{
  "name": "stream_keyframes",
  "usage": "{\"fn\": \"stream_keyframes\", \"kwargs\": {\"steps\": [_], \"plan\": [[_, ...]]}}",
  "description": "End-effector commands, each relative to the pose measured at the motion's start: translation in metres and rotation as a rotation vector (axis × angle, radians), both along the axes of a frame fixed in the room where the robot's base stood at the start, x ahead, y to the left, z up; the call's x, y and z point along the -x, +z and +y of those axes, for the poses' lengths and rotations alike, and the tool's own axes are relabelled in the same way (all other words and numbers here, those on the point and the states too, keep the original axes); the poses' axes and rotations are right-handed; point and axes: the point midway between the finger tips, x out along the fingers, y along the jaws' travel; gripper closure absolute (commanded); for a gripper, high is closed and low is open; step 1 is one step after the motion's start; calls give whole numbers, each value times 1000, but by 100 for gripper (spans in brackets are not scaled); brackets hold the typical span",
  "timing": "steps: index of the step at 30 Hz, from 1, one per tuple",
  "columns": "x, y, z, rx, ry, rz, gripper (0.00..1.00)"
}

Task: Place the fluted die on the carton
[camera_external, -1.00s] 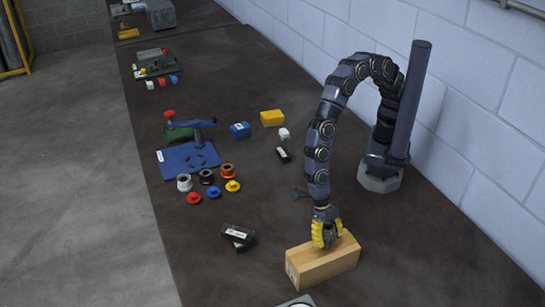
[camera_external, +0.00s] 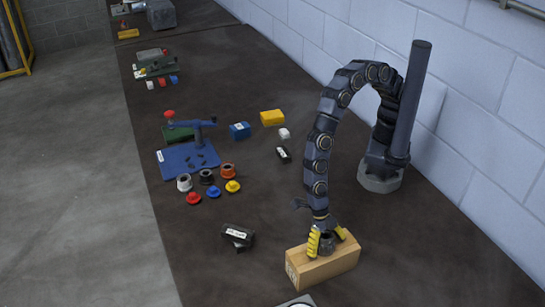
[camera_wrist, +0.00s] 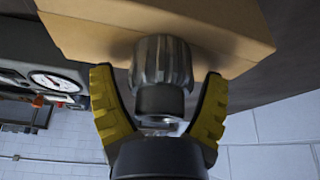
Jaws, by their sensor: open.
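The fluted die (camera_external: 327,243) is a dark grey metal piece with a ribbed wide part. It rests on the top of the tan carton (camera_external: 335,266). In the wrist view the die (camera_wrist: 162,62) touches the carton's face (camera_wrist: 235,32), with its narrower end toward my palm. My gripper (camera_external: 327,238) is just above the carton, its yellow fingers spread to either side of the die. In the wrist view my gripper (camera_wrist: 160,85) is open, with a gap between each finger and the die.
A black labelled block (camera_external: 237,236) lies left of the carton. Several spools and caps sit near a blue plate (camera_external: 172,163) with a blue press. A dial gauge (camera_wrist: 55,82) shows in the wrist view.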

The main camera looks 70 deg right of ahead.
Motion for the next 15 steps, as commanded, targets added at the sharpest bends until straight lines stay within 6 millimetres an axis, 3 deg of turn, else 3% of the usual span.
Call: {"fn": "stream_keyframes", "kwargs": {"steps": [5, 15], "plan": [[-5, 15, -2, -4, -3, 0, 24], [-28, 82, -17, -6, -3, -3, 24]]}}
